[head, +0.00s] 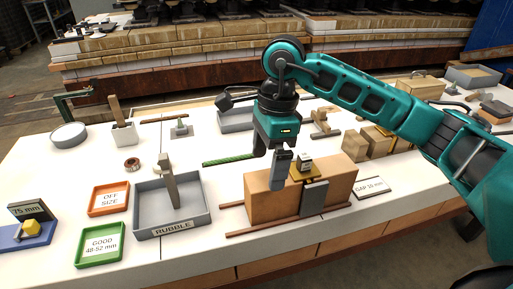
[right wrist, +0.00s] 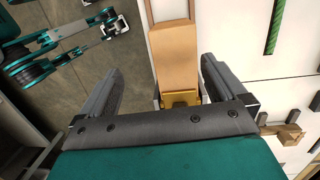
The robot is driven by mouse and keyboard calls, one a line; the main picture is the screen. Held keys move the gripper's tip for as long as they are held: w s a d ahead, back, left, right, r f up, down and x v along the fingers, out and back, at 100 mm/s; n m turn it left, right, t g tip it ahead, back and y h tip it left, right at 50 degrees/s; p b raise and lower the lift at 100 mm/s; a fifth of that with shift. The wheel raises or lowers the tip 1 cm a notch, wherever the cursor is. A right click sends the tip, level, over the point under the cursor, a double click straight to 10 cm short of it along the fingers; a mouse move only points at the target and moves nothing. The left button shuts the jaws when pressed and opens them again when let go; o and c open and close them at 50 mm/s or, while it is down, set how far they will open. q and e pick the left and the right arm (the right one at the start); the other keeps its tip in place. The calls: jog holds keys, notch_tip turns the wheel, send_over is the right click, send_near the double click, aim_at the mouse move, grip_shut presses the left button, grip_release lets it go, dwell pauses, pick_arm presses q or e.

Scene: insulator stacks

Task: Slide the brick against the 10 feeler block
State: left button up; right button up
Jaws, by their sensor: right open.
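The tan brick (head: 264,203) lies on two brown rails. A brass feeler block (head: 303,175), with a small label on top, stands at its right end beside a grey plate (head: 314,197). A second tan block (head: 342,183) is right of these. My right gripper (head: 281,172) is open and points down at the brick. In the right wrist view, its fingers are apart on either side of the brick (right wrist: 177,72), with the feeler block (right wrist: 180,98) close to its lower end. Whether brick and feeler block touch is hidden. My left gripper (right wrist: 115,27) appears small in the right wrist view.
The rails (head: 260,231) run under the brick. A green rod (head: 229,159) lies to the left. The grey rubble tray (head: 150,205), orange tray (head: 109,198) and green tray (head: 100,245) stand further left. A gap sign (head: 374,187) lies right of the blocks.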

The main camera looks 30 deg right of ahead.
aim_at(272, 195)
jog(key=d, duration=0.1)
jog(key=w+d+r+h, duration=0.1)
jog(key=shift+d+h, duration=0.3)
notch_tip(272, 195, down, 12)
jog(key=shift+r+b, duration=0.2)
jog(key=shift+b, duration=0.65)
jog(key=shift+f, duration=0.55)
pick_arm(q)
jog(key=shift+w+d+f, duration=0.15)
jog(key=shift+w+d, duration=0.05)
jog(key=shift+w, duration=0.2)
pick_arm(e)
jog(key=shift+c, duration=0.3)
jog(key=c, duration=1.3)
pick_arm(q)
jog(key=shift+s+f, duration=0.2)
jog(key=shift+f, duration=0.05)
pick_arm(e)
jog(key=shift+c, duration=0.2)
jog(key=shift+d, duration=0.25)
